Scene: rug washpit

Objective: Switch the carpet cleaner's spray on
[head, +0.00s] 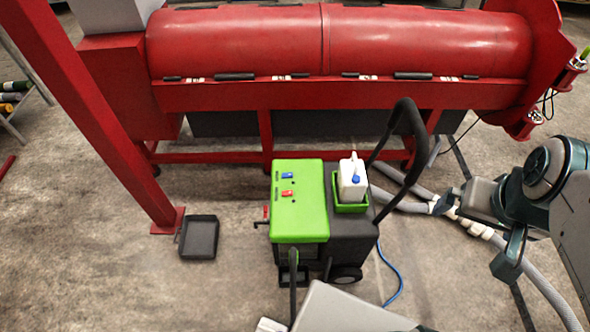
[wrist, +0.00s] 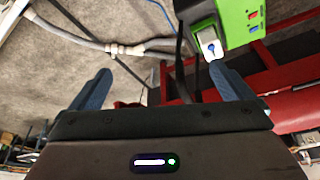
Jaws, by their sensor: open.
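The carpet cleaner (head: 300,225) stands on the floor in the middle of the head view. Its green top carries a blue switch (head: 287,175) and a red switch (head: 288,194); I cannot read labels or tell either switch's position. The cleaner's green top (wrist: 236,22) also shows at the top right of the wrist view, upside down. My gripper (wrist: 163,82) is open and empty, its two fingers wide apart. In the head view my arm is at the right, clear of the cleaner, beyond its black handle (head: 415,130).
A large red drum machine (head: 330,45) stands behind. A grey hose (head: 400,200) lies to the right, a black tray (head: 198,237) to the left. A red post (head: 95,115) rises at left.

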